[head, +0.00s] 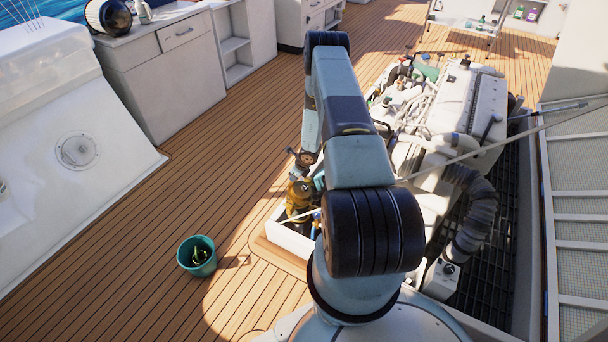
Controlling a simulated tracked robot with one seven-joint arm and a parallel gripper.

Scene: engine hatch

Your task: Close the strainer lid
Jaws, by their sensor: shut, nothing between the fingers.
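The strainer (298,194) is a yellow-bronze body in the near left corner of the engine hatch, just left of my arm. A dark bronze round part, which looks like its lid (305,158), stands raised above the body, tilted up. The lid's hinge and the strainer's right side are hidden or too small to make out. My arm rises from the near middle, bends at the top and comes down behind its own links. My gripper is hidden behind the arm, so its distance from the lid cannot be told.
A white engine (471,105) with hoses fills the open hatch behind and right of my arm. A thin pole (490,146) crosses the hatch. A green bucket (197,256) stands on the wooden deck (215,130) at left, where there is free room. White cabinets (180,75) stand at the back left.

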